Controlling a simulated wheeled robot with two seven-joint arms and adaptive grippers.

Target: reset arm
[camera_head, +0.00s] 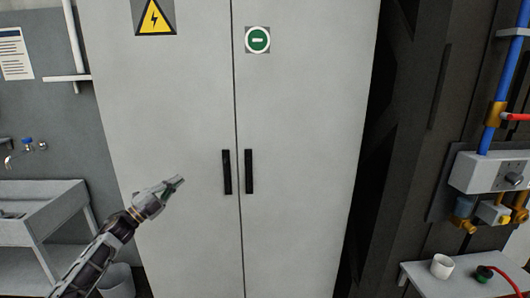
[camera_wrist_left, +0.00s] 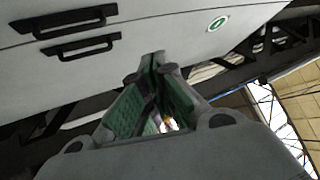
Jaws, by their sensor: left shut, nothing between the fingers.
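My left gripper (camera_head: 177,183) comes in from the lower left in the head view, in front of the left door of a tall grey cabinet (camera_head: 300,120). It is shut and empty, left of the two black door handles, the left one (camera_head: 227,172) and the right one (camera_head: 249,171). In the left wrist view the fingertips of the left gripper (camera_wrist_left: 158,62) meet, with green inner pads showing. The two handles (camera_wrist_left: 80,47) show at the upper left there, apart from the fingers. Both cabinet doors look shut. My right gripper is in neither view.
A sink (camera_head: 45,215) with a tap (camera_head: 27,146) stands at the left. A grey bin (camera_head: 116,280) is below my left arm. At the right are a wall unit with pipes (camera_head: 490,172) and a small table (camera_head: 420,277) holding a white cup (camera_head: 442,266).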

